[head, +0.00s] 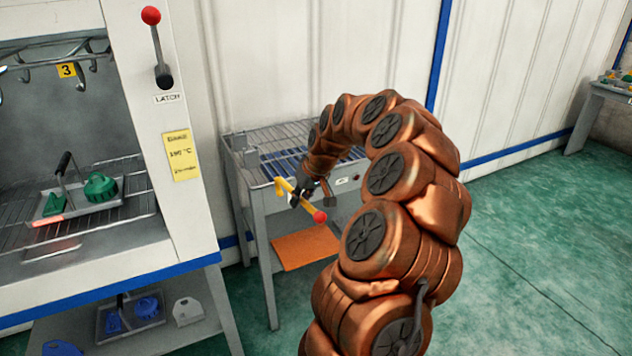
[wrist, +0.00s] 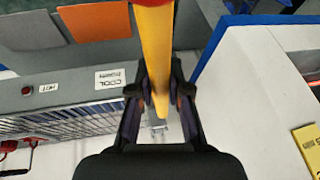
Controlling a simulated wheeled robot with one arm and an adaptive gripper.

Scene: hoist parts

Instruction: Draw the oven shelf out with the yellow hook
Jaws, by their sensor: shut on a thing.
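My gripper (head: 297,193) is shut on the yellow hook (head: 283,186), a yellow bar with a red ball at its lower right end. It is held in the air in front of the grey stand, to the right of the oven and apart from it. In the wrist view the yellow hook (wrist: 155,50) runs between my fingers (wrist: 160,95); its far tip is hard to make out. The oven shelf (head: 130,208), a wire rack, lies inside the open oven at the left. A grey tray (head: 70,212) with green parts and a dark upright handle sits on it.
The latch lever (head: 160,60) with a red ball is on the oven's right post. The wire-topped grey stand (head: 255,185) is beside the oven. Blue parts lie on a lower shelf (head: 165,335). Green floor (head: 540,240) is clear at the right.

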